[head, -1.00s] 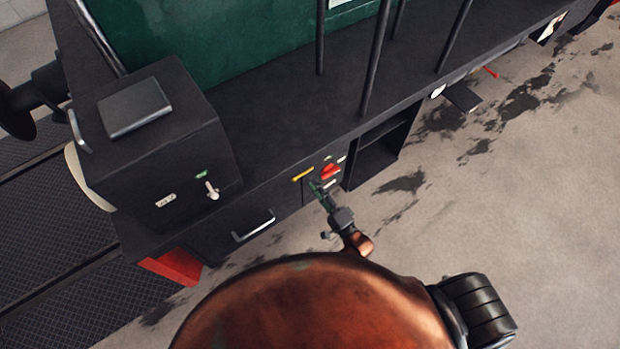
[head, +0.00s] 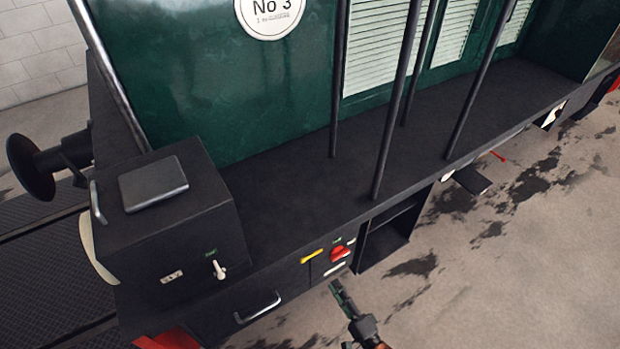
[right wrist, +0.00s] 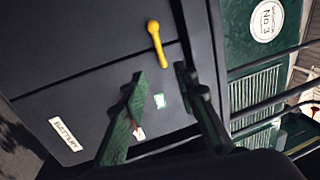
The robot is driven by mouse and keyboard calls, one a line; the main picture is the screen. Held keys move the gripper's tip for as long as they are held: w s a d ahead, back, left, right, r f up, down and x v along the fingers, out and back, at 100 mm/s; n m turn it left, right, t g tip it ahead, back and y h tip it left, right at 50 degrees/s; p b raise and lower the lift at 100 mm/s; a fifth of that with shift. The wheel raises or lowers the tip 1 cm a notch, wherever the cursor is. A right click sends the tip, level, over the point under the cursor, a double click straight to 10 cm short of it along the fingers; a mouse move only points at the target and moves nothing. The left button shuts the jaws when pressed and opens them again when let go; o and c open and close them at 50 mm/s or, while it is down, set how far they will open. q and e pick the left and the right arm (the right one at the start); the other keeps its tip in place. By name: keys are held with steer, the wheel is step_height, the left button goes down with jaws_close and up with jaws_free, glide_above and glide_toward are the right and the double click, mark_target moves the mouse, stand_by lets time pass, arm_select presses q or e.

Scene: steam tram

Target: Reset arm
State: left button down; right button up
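My right gripper (head: 340,294) points at the tram's dark side panel, just below and apart from its controls in the head view. In the right wrist view the gripper (right wrist: 160,72) has its two green-and-black fingers apart with nothing between them. The panel carries a yellow handle (head: 312,256), also seen beyond the fingertips in the wrist view (right wrist: 156,45), and a red knob (head: 340,254). In the wrist view the left finger mostly hides something red. My left gripper is in neither view.
A black box (head: 180,235) with a white lever (head: 219,270) stands at the tram's left end. A metal grab handle (head: 258,308) is below it. An open compartment (head: 390,238) lies right of the knob. A BATTERY label (right wrist: 64,135) shows. Stained floor (head: 500,270) is clear at right.

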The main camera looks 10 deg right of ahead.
steer(key=s+d+f+n+g+h, duration=0.1)
steer(key=s+d+f+n+g, duration=0.25)
steer(key=f, duration=0.75)
steer(key=s+d+f+n+g+h, duration=0.25)
steer(key=s+f, duration=0.25)
steer(key=f, duration=0.6)
steer(key=s+d+f+n+g+h, duration=0.1)
steer(key=s+d+f+n+g, duration=0.35)
steer(key=f, duration=0.65)
steer(key=s+d+f+n+g, duration=0.1)
steer(key=s+f, duration=0.4)
steer(key=s, duration=0.5)
steer(key=s+f+n+g+h, duration=0.1)
steer(key=s+f+g, duration=0.3)
steer(key=s, duration=0.7)
steer(key=s+d+f+n+g, duration=0.1)
steer(key=s+f+n+g, duration=0.2)
steer(key=s, duration=0.7)
step_height(320, 180, down, 3)
steer(key=shift+s+d+r+n+h, duration=0.1)
steer(key=shift+s+d+n+h, duration=0.15)
steer(key=shift+d+n+h, duration=0.1)
